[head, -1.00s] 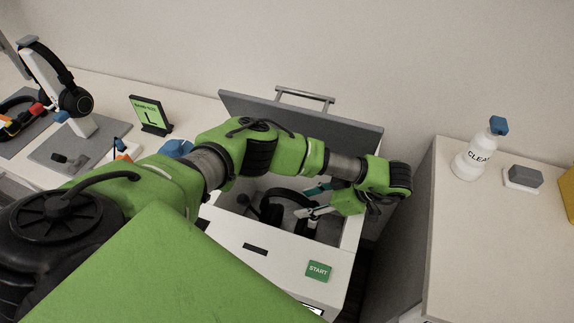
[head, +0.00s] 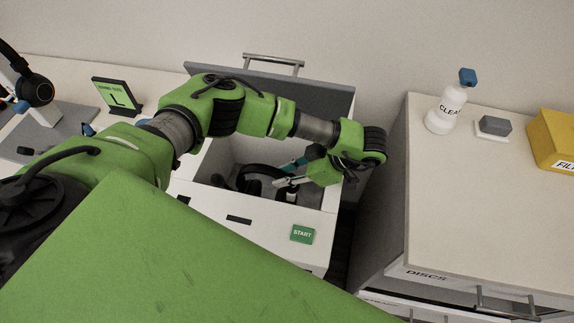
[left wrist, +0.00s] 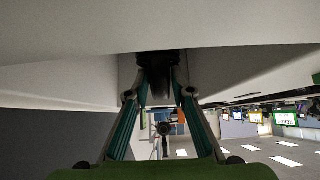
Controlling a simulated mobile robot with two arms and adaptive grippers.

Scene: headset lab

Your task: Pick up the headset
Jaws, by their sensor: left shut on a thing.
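A black headset (head: 254,172) is inside the open white bin (head: 268,214). Its band and a dark ear cup show, and the rest is partly hidden by my gripper and the bin's front wall. My left gripper (head: 287,181) reaches into the bin from the right and is shut on the headset's band. In the left wrist view the two teal fingers close in on a dark piece of the headset (left wrist: 160,66). I cannot tell whether the headset touches the bin floor. My right gripper is not in view.
A grey lid (head: 325,98) stands open behind the bin. A green START button (head: 302,234) is on the bin's front. Another black headset (head: 35,90) hangs on a stand at left, near a sign (head: 117,94). A cleaner bottle (head: 447,112), grey block (head: 495,125) and yellow box (head: 556,140) stand right.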

